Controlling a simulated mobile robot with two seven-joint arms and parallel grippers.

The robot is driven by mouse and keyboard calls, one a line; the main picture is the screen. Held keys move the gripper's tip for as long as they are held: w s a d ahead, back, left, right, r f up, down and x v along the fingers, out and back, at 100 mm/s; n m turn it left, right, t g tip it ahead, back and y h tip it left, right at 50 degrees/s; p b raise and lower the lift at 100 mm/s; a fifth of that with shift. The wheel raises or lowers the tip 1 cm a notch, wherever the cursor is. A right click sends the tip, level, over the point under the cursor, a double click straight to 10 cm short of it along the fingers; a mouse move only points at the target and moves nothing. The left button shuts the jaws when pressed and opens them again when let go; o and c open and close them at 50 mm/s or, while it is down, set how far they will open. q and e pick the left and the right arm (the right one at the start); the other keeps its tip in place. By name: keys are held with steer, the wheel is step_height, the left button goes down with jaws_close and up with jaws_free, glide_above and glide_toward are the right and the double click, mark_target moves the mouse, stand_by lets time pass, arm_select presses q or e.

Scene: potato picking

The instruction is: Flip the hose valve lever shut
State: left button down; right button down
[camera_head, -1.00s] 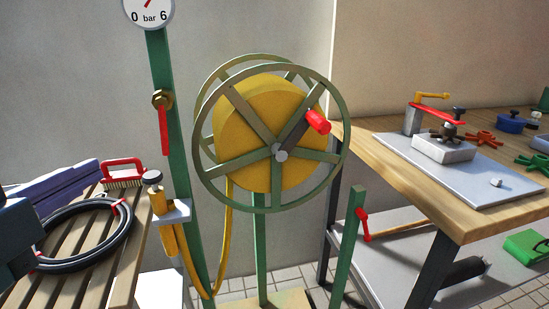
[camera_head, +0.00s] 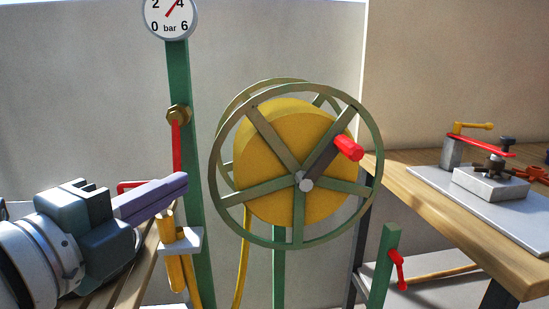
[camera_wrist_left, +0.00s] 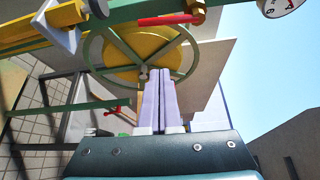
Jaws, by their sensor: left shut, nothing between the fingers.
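The hose valve is a brass fitting (camera_head: 178,115) on the green post (camera_head: 191,220), below the pressure gauge. Its red lever (camera_head: 177,145) hangs straight down along the post. My left gripper (camera_head: 183,181) comes in from the left, its lilac fingers shut and empty. Their tips overlap the lever's lower end in the head view; I cannot tell whether they touch. In the left wrist view the closed fingertips (camera_wrist_left: 160,72) point at the hose reel, with the red lever (camera_wrist_left: 165,20) and brass valve (camera_wrist_left: 198,11) above and apart from them. My right gripper is not in view.
The hose reel (camera_head: 296,240) with a red crank knob (camera_head: 348,148) stands right of the post. A yellow nozzle (camera_head: 174,270) hangs in a white bracket (camera_head: 188,243) below the lever. A wooden workbench (camera_head: 450,230) is at the right.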

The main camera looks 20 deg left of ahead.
mark_target(178, 165)
arm_select(q)
steer(key=w+a, duration=0.1)
steer(key=w, duration=0.1)
steer(key=w+a, duration=0.1)
steer(key=w, duration=0.1)
steer(key=w+a, duration=0.2)
steer(key=shift+p, duration=0.4)
